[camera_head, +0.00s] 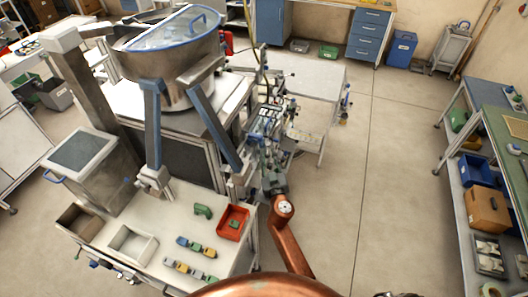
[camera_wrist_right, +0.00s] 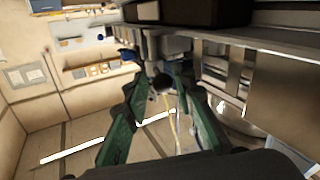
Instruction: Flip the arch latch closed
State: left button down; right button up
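My right gripper (camera_head: 272,180) is at the end of the copper arm, beside the crowded machinery (camera_head: 268,125) at the right side of the bowl feeder. In the right wrist view its two green fingers (camera_wrist_right: 160,88) stand apart, so it is open. A dark round knob (camera_wrist_right: 162,84) shows between the fingertips; I cannot tell whether they touch it. I cannot make out the arch latch for certain among the small machine parts, and my gripper hides some of them. My left gripper is not in view.
The large metal bowl (camera_head: 178,68) with a blue-rimmed lid stands at left on grey-blue legs. The white table (camera_head: 190,225) holds a red tray (camera_head: 234,217), a white bin (camera_head: 132,244) and several coloured blocks. The floor (camera_head: 375,180) to the right is clear up to the shelving.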

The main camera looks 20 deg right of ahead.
jog(key=shift+w, duration=0.25)
jog(key=shift+a, duration=0.2)
grip_shut()
dwell(0.3)
